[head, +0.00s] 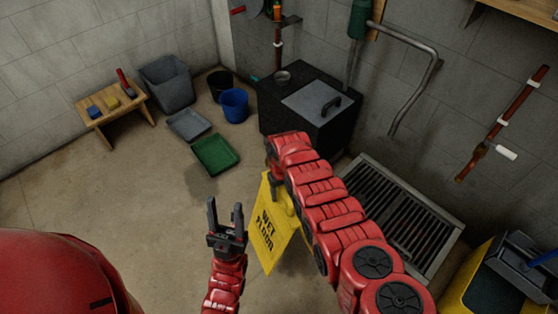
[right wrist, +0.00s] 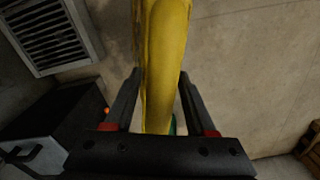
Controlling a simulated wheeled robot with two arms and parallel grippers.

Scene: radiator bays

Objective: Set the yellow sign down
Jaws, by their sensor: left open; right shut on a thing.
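The yellow sign (head: 268,232) reads "WET FLOOR" and hangs near the middle of the head view, partly behind my right arm. My right gripper (right wrist: 158,105) is shut on the top part of the sign, and the yellow sign (right wrist: 163,60) fills the space between its fingers in the right wrist view. In the head view that grip is mostly hidden by my right arm. I cannot tell whether the sign's lower edge touches the floor. My left gripper (head: 226,218) is open and empty, left of the sign, with its fingers pointing away from me.
A floor grate (head: 400,215) lies right of my right arm. A black box (head: 310,105) stands at the wall. A green tray (head: 214,155), a grey tray (head: 188,124) and a blue bucket (head: 234,104) stand left of it. A yellow mop bucket (head: 490,290) is at lower right.

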